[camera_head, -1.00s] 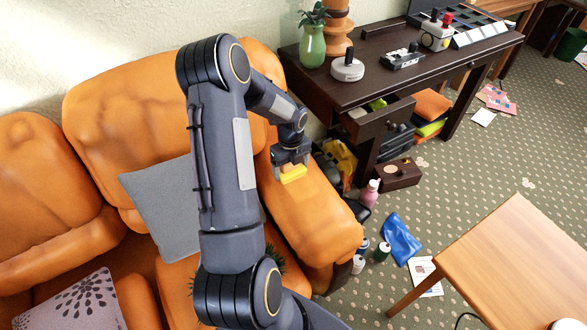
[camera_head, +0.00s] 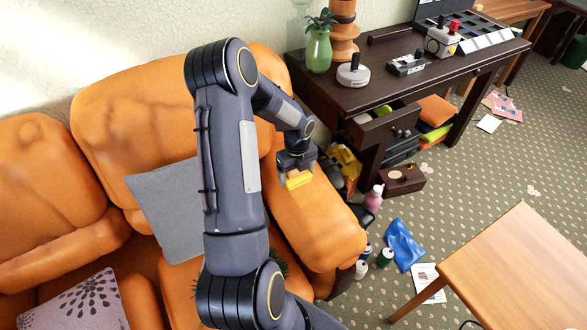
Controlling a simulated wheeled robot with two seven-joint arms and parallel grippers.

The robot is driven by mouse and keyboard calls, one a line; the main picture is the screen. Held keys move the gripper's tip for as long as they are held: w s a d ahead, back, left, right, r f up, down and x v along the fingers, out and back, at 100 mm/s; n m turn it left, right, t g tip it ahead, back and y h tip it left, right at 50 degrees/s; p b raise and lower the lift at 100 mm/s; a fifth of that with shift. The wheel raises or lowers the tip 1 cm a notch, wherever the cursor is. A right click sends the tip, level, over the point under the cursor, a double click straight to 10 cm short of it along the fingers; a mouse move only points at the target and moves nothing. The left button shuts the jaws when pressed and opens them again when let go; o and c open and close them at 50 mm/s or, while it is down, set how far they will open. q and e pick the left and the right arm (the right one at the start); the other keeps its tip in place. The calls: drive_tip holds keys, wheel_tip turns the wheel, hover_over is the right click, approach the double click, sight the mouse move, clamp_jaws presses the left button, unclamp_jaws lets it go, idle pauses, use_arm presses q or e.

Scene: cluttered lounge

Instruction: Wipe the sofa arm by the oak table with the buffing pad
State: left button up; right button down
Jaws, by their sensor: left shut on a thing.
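My left gripper (camera_head: 297,168) is shut on a yellow buffing pad (camera_head: 299,180). The pad is at the upper part of the orange sofa arm (camera_head: 318,222), near its back end. I cannot tell whether the pad touches the leather or hangs just above it. The sofa arm runs from the backrest down to a rounded front. The light oak table (camera_head: 520,262) stands at the lower right, across a strip of carpet from this arm. My left arm hides part of the sofa seat and backrest. My right gripper is not in view.
A dark desk (camera_head: 385,90) with an open drawer stands behind the sofa arm, bearing a green vase (camera_head: 318,50) and devices. A pink bottle (camera_head: 373,198), cans and a blue bag (camera_head: 403,245) lie on the floor beside the arm. A grey cushion (camera_head: 170,210) rests on the sofa.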

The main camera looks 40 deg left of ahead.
sight(314, 207)
use_arm(q)
drive_tip(key=shift+s+d+b, duration=0.2)
drive_tip(key=shift+s+d, duration=0.1)
drive_tip(key=shift+d, duration=0.8)
drive_tip(key=shift+s+d+b, duration=0.15)
drive_tip(key=shift+s+d, duration=0.2)
drive_tip(key=shift+d, duration=0.8)
drive_tip(key=shift+s+d+b, duration=0.2)
drive_tip(key=shift+s+d, duration=0.1)
drive_tip(key=shift+d, duration=0.8)
drive_tip(key=shift+s+d+f+b, duration=0.1)
drive_tip(key=shift+s+d+b, duration=0.2)
drive_tip(key=shift+d, duration=0.55)
drive_tip(key=shift+s+d+f+b, duration=0.1)
drive_tip(key=shift+s+d+b, duration=0.15)
drive_tip(key=shift+d, duration=0.6)
drive_tip(key=shift+r, duration=0.15)
wheel_tip(314, 207, up, 6)
drive_tip(key=p, duration=0.5)
drive_tip(key=shift+p, duration=0.3)
wheel_tip(314, 207, up, 3)
drive_tip(key=p, duration=0.2)
drive_tip(key=shift+p, duration=0.4)
